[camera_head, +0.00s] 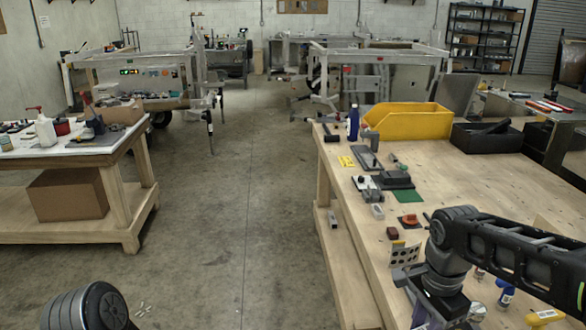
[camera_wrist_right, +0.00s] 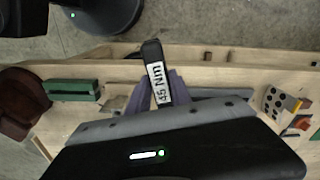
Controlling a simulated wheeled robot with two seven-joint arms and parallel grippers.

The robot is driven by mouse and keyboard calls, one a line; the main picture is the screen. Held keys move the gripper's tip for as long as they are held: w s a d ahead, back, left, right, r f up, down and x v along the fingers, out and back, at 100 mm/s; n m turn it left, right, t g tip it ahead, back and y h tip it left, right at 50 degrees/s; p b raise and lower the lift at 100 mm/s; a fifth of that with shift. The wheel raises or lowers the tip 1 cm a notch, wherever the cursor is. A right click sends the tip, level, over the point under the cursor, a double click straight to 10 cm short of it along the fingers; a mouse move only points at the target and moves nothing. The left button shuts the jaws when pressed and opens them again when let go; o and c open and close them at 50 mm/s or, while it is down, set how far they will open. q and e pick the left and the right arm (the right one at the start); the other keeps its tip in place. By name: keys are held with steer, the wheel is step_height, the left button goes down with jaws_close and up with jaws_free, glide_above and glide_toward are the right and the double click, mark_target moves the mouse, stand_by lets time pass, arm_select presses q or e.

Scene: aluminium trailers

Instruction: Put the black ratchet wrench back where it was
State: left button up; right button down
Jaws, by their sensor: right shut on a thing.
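My right gripper (camera_wrist_right: 157,92) is shut on a black handle with a white "45 Nm" label, the black ratchet wrench (camera_wrist_right: 151,52), in the right wrist view. The purple fingers lie on both sides of the handle. The rest of the wrench is hidden by the gripper. In the head view my right gripper (camera_head: 428,310) is at the near left edge of the right workbench (camera_head: 480,190), partly hidden by its own wrist; the wrench cannot be made out there. My left gripper is out of view; only a part of the left arm shows at the bottom left.
On the right workbench stand a yellow bin (camera_head: 410,121), a black bin (camera_head: 487,139) with something dark inside, a blue bottle (camera_head: 353,122) and a block with holes (camera_head: 404,254). Small tools line its left edge. The bench's middle is clear.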

steer(key=n, duration=0.1)
steer(key=w+n, duration=0.1)
steer(key=n, duration=0.1)
steer(key=shift+d+r, duration=0.1)
steer(key=shift+r, duration=0.25)
steer(key=w+a+f+n, duration=0.5)
steer(key=w+f+n, duration=0.2)
steer(key=n, duration=0.4)
steer(key=shift+a+f, duration=0.3)
steer(key=shift+f, duration=0.35)
stand_by(0.7)
steer(key=a, duration=1.2)
steer(key=shift+a, duration=0.4)
steer(key=shift+s+a, duration=0.1)
steer(key=shift+s, duration=0.05)
